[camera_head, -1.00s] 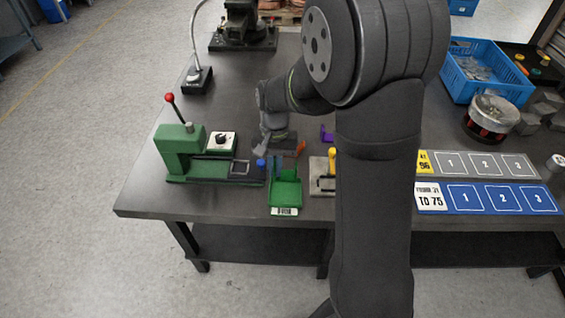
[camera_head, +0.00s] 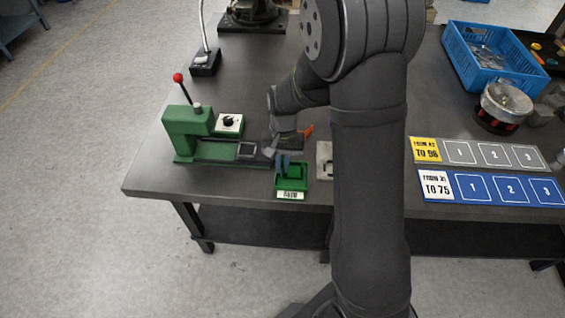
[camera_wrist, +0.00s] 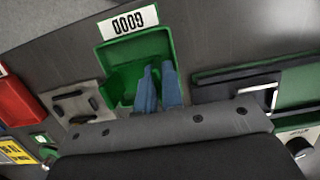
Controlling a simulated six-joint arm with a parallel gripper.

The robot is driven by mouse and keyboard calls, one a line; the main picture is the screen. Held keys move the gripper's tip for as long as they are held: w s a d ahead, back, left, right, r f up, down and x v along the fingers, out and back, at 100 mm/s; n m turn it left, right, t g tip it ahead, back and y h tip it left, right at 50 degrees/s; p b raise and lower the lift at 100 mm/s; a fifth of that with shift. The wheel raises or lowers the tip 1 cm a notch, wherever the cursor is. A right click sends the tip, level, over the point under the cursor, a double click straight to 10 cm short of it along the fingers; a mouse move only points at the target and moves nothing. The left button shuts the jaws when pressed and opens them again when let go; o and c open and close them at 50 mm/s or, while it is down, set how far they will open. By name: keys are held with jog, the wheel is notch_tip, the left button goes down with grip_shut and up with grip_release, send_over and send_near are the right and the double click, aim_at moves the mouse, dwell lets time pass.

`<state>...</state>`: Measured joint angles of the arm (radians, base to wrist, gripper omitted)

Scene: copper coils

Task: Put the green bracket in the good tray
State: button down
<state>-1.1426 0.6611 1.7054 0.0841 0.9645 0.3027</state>
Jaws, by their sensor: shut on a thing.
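The good tray (camera_head: 291,194) is a green open tray with a white label, near the table's front edge. In the wrist view its label (camera_wrist: 127,22) appears upside down. My gripper (camera_head: 283,162) is over the tray, its blue fingertips pointing down into it. In the wrist view the fingers (camera_wrist: 160,72) are close together and overlap the tray's interior. My gripper is shut on the green bracket (camera_wrist: 123,82), which is hard to tell from the tray because both are green. Whether the bracket touches the tray floor cannot be seen.
A green press (camera_head: 188,132) with a red-knobbed lever stands left of the tray. A grey fixture plate (camera_head: 324,158) is close on its right, partly behind my arm. Numbered grey and blue strips (camera_head: 490,188) and a blue crate (camera_head: 490,62) lie further right.

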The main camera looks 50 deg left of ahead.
jog(key=shift+f, duration=0.2)
jog(key=shift+f, duration=0.35)
jog(key=c, duration=1.5)
grip_release()
jog(key=shift+s+a, duration=0.1)
jog(key=shift+r, duration=0.1)
